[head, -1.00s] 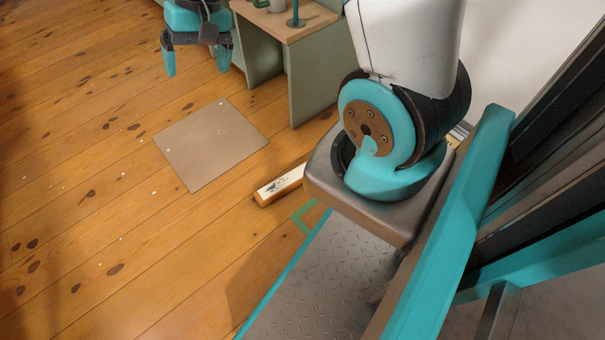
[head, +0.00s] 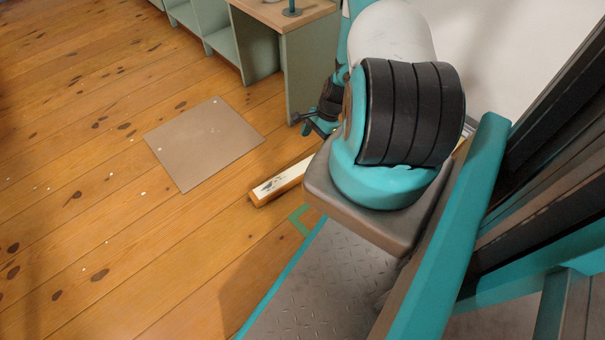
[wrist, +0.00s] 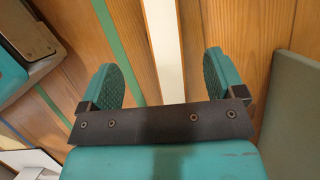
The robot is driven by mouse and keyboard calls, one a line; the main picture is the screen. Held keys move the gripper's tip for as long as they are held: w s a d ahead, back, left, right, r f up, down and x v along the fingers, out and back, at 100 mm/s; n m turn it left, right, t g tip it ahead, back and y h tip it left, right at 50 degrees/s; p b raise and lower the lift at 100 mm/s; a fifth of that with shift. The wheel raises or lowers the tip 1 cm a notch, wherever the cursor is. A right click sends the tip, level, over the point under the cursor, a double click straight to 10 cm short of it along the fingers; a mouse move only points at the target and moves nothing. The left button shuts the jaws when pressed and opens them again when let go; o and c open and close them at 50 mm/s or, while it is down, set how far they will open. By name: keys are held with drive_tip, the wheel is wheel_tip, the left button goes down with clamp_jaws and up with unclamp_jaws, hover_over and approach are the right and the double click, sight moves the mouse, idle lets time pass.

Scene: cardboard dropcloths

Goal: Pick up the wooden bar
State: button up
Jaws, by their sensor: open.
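The wooden bar (head: 280,184) lies on the plank floor in the head view, pale and paint-marked on top with a bare wood side. Its right end is hidden behind my arm's base. In the wrist view the bar (wrist: 164,40) runs down between the fingers as a pale strip and passes out of sight behind the gripper's dark crosspiece. My gripper (wrist: 168,78) is open and empty, one finger on each side of the bar in that view. The gap in height between fingers and bar is hard to tell. In the head view the gripper is partly hidden behind my arm.
A flat brown sheet (head: 204,144) lies on the floor left of the bar. A green cabinet (head: 305,72) with a wooden top stands behind it. Green tape (head: 299,221) marks the floor near the bar. The floor at left is clear.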

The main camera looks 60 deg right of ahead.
drive_tip(key=b+x, duration=0.3)
drive_tip(key=x, duration=0.4)
drive_tip(key=shift+f, duration=0.15)
drive_tip(key=b+x, duration=0.4)
drive_tip(key=x, duration=0.1)
drive_tip(key=shift+w+a+f, duration=0.1)
drive_tip(key=shift+w+a, duration=0.05)
drive_tip(key=c, duration=1.2)
